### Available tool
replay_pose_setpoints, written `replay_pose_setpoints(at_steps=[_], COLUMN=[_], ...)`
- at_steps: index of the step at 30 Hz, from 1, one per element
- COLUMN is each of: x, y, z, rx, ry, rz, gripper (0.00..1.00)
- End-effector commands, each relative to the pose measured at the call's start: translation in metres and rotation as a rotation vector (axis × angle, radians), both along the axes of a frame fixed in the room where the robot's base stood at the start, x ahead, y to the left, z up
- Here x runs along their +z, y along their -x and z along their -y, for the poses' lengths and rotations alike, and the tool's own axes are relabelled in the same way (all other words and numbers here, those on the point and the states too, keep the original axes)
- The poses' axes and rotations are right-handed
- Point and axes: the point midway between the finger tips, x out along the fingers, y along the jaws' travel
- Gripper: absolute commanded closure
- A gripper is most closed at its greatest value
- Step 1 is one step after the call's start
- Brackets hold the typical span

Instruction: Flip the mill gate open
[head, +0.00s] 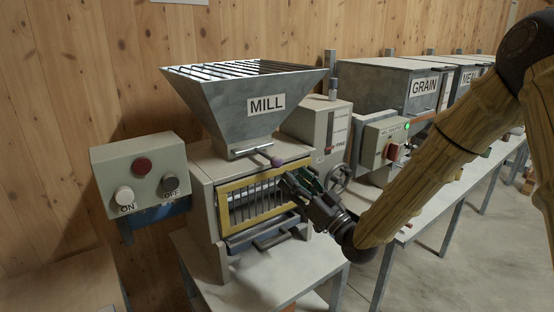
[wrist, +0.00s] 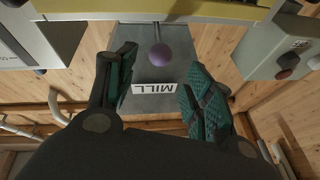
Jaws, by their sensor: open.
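The mill (head: 248,103) is a grey hopper labelled MILL over a boxy body; its label shows upside down in the wrist view (wrist: 153,88). A short gate lever with a purple knob (head: 277,162) sticks out at the hopper's outlet, pointing right in the head view. My gripper (head: 294,178) is open and empty, just right of and below the knob, in front of the yellow frame. In the wrist view the knob (wrist: 161,54) lies between the lines of my two spread fingers (wrist: 160,75); I see no contact. The gate plate itself is mostly hidden.
A yellow-framed barred guard (head: 262,198) sits on the mill front, with a drawer handle (head: 274,238) below. A control box (head: 143,176) with ON and OFF buttons stands left. A grey machine with a handwheel (head: 339,178) and the GRAIN bin (head: 420,88) stand right.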

Motion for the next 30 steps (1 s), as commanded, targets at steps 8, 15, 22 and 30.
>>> replay_pose_setpoints(at_steps=[8,15,22,30], x=[0.019,0.029,0.031,0.031], y=[-0.031,-0.051,-0.057,-0.058], z=[-0.028,-0.045,-0.051,-0.051], rx=[-0.002,-0.004,-0.004,-0.004], ry=[0.001,0.001,0.0,0.001], rz=[-0.001,-0.002,-0.004,-0.003], gripper=[0.48,0.48,0.48,0.53])
